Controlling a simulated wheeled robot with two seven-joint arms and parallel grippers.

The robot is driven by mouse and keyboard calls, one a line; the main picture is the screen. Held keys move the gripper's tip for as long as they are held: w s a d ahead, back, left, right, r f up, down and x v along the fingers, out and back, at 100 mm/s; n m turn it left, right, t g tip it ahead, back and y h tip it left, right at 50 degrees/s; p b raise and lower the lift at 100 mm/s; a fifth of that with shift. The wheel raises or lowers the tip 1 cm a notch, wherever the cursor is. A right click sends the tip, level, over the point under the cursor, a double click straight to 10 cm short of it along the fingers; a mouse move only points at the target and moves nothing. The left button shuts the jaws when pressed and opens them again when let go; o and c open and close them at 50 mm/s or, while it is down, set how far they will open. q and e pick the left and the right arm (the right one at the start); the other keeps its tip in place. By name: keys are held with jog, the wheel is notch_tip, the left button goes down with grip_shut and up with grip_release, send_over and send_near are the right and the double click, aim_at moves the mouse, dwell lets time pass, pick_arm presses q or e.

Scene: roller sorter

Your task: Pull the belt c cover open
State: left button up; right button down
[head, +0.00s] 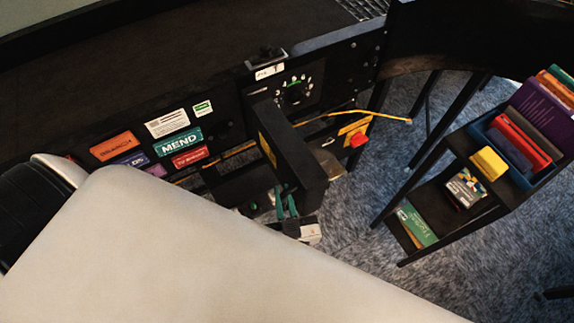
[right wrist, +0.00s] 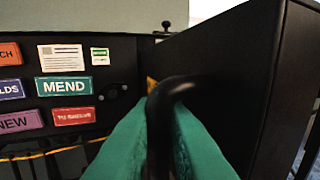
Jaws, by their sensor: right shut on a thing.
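The black cover (head: 298,150) stands out at an angle from the machine front in the head view, with a yellow label on its side. In the right wrist view the cover (right wrist: 230,75) fills the right side as a dark panel. Its bent black handle (right wrist: 176,86) lies between the green fingers of my right gripper (right wrist: 165,130), which is shut on it. The same gripper shows in the head view (head: 286,204) at the lower end of the cover. No belt letter is readable on the cover. My left gripper is out of view.
The machine front carries coloured labels such as MEND (head: 178,145), a round dial (head: 295,91) and a red knob (head: 358,140). A yellow cable (head: 385,116) hangs to the right. A dark shelf cart (head: 448,200) with books and boxes stands further right on blue-grey carpet.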

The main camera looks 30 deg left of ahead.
jog(key=shift+w+r, duration=0.1)
jog(key=c, duration=1.8)
grip_release()
jog(key=shift+s+d, duration=0.2)
jog(key=shift+s, duration=0.05)
jog(key=b+v, duration=0.3)
jog(key=v, duration=0.8)
jog(key=shift+s, duration=0.2)
jog(key=shift+d, duration=0.1)
